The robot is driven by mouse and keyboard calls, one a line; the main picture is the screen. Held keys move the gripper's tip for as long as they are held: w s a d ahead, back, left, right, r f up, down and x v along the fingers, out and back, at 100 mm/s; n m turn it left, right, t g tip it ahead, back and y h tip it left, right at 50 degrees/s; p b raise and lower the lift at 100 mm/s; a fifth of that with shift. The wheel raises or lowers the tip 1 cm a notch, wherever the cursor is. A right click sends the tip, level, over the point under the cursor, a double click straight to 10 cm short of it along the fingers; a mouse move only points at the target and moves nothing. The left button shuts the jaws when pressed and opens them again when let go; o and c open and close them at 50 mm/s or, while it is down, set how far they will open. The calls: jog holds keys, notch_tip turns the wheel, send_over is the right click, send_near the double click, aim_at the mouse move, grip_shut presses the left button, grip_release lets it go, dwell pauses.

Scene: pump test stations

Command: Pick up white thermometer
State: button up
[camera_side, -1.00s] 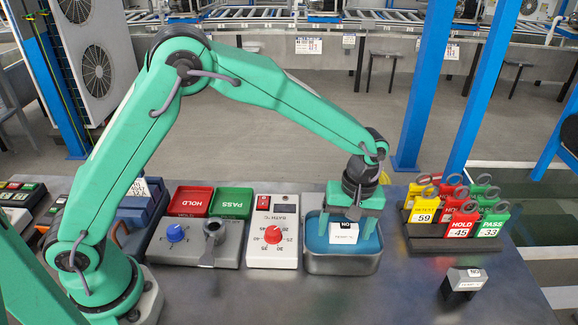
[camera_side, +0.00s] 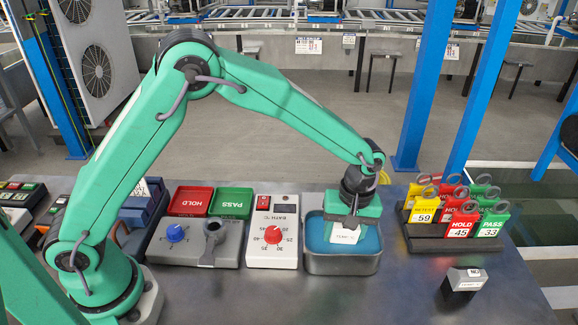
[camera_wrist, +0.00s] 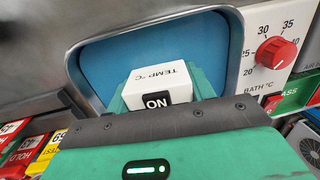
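The white thermometer (camera_side: 345,235) is a small block with a dark display and a "TEMP" label. It is in the blue-filled metal bath (camera_side: 342,263), and its lower part is hidden. My gripper (camera_side: 354,222) is directly above the bath, with its fingers down around the thermometer. In the wrist view, the thermometer (camera_wrist: 160,82) sits between the green fingers (camera_wrist: 160,92), which appear shut on its sides. The bath's rim (camera_wrist: 240,50) surrounds the fingers there.
A white bath control box (camera_side: 272,250) with a red knob stands just left of the bath. Left of it are a grey unit (camera_side: 228,252) and red and green trays (camera_side: 232,203). A rack of coloured tags (camera_side: 440,243) and a dark block with a display (camera_side: 463,282) are at right.

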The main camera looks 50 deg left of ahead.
jog(key=shift+c, duration=0.6)
jog(key=shift+r, duration=0.1)
jog(key=shift+r, duration=4.95)
jog(key=shift+a, duration=0.15)
